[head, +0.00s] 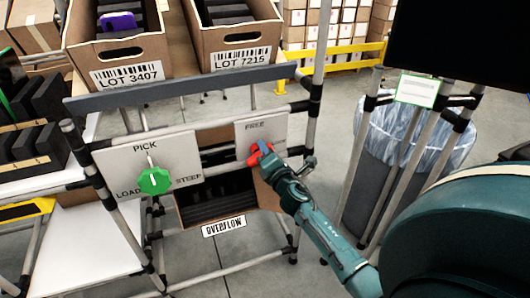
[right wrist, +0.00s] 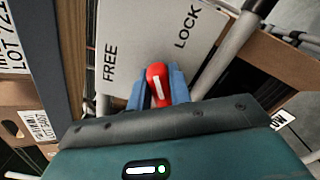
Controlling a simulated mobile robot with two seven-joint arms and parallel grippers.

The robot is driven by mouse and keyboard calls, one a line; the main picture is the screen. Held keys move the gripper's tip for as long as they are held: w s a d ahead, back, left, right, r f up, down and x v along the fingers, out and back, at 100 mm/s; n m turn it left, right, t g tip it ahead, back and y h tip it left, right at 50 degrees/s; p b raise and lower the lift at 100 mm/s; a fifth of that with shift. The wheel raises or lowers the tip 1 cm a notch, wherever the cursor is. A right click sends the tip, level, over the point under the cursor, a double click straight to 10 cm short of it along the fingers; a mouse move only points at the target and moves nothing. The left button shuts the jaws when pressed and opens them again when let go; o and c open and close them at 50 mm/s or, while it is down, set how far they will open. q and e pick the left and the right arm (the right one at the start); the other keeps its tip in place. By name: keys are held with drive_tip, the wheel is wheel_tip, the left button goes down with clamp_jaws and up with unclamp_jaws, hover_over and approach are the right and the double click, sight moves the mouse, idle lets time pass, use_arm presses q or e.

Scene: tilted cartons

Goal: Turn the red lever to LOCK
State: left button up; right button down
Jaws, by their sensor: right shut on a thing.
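The red lever (head: 255,158) sits on a grey plate (head: 243,134) marked FREE, on the front of the pipe rack. In the right wrist view the red lever (right wrist: 157,80) has a white stripe. The plate (right wrist: 150,35) there shows FREE to the left and LOCK to the upper right; the stripe runs nearly upright in that picture, between the two words. My right gripper (head: 261,154) is shut on the lever, its blue fingers on both sides of it. LOCK is hidden behind my gripper in the head view. My left gripper is out of view.
A green knob (head: 154,181) on a plate marked PICK, LOAD and STEEP is left of the lever. An OVERFLOW carton (head: 200,212) sits below. Cartons LOT 3407 (head: 127,76) and LOT 7215 (head: 241,57) stand tilted above. A lined bin (head: 400,180) is to the right.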

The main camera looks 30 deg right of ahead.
drive_tip(key=m, duration=0.2)
drive_tip(key=f+m, duration=0.1)
drive_tip(key=m, duration=0.1)
drive_tip(key=shift+b, duration=0.35)
drive_tip(key=shift+f+m, duration=0.2)
drive_tip(key=shift+m, duration=1)
drive_tip(key=c, duration=1.3)
unclamp_jaws()
drive_tip(key=shift+d, duration=0.1)
drive_tip(key=v, duration=1.3)
drive_tip(key=shift+s, duration=0.15)
